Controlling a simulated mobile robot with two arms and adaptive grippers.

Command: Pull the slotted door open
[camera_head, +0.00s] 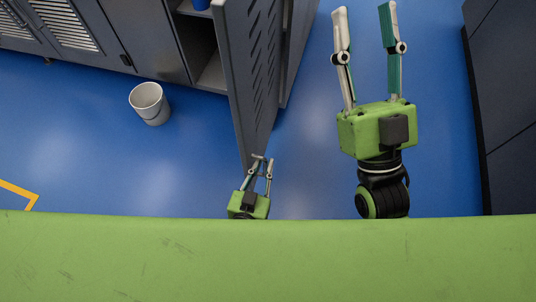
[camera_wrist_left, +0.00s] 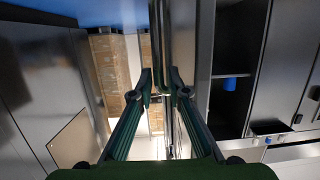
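The slotted door (camera_head: 245,75) is dark grey with rows of slots. It stands swung out from its cabinet, with the shelved interior showing to its left. My left gripper (camera_head: 264,159) is at the door's near edge. In the left wrist view its fingers (camera_wrist_left: 160,75) are drawn in on either side of an upright metal handle bar (camera_wrist_left: 166,105), closed on it as far as I can see. The exact contact is partly hidden by the fingers. My right gripper (camera_head: 364,12) is open and empty, over the floor to the right of the door.
A white bucket (camera_head: 149,104) stands on the blue floor left of the door. Louvred grey cabinets (camera_head: 65,28) line the back left, and dark cabinets (camera_head: 505,90) stand at the right. A blue item (camera_wrist_left: 230,84) sits in the cabinet. Floor between bucket and door is clear.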

